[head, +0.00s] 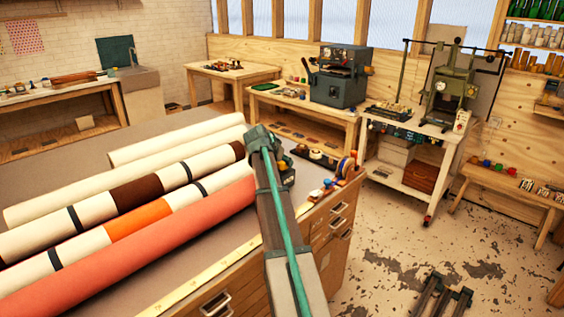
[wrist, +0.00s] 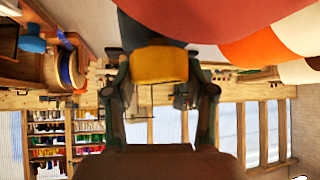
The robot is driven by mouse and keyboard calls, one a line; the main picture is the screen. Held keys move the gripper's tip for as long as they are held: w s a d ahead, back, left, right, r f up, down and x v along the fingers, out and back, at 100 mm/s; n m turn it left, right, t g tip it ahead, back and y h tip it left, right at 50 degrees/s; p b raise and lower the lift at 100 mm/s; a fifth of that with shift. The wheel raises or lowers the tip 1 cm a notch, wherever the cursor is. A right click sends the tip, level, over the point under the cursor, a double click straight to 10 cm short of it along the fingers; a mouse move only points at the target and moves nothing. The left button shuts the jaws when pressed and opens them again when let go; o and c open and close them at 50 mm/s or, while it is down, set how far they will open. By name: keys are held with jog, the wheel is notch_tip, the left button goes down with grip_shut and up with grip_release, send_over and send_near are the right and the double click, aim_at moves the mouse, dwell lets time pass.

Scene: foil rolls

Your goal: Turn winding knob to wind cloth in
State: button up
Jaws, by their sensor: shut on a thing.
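My gripper (head: 281,168) is at the right end of the cloth rolls in the head view, partly covered by my own arm. In the wrist view, which looks upside down, my gripper (wrist: 160,78) has its two fingers on either side of an orange-yellow knob (wrist: 160,62) and is shut on it. The knob is hidden in the head view. The coral-red roll (head: 150,245) lies nearest on the table, and a red roll surface (wrist: 205,15) shows just past the knob in the wrist view.
Spools and small items (head: 345,168) stand at the table's right corner, close to my gripper. A yellow ruler strip (head: 200,275) runs along the front edge above the drawers (head: 338,208).

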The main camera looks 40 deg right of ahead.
jog(key=o, duration=1.2)
jog(key=shift+c, duration=0.2)
jog(key=shift+a+r, duration=0.1)
jog(key=v, duration=1.1)
jog(key=shift+s+a+r, duration=0.15)
jog(key=shift+a+r, duration=0.1)
jog(key=shift+r, duration=0.05)
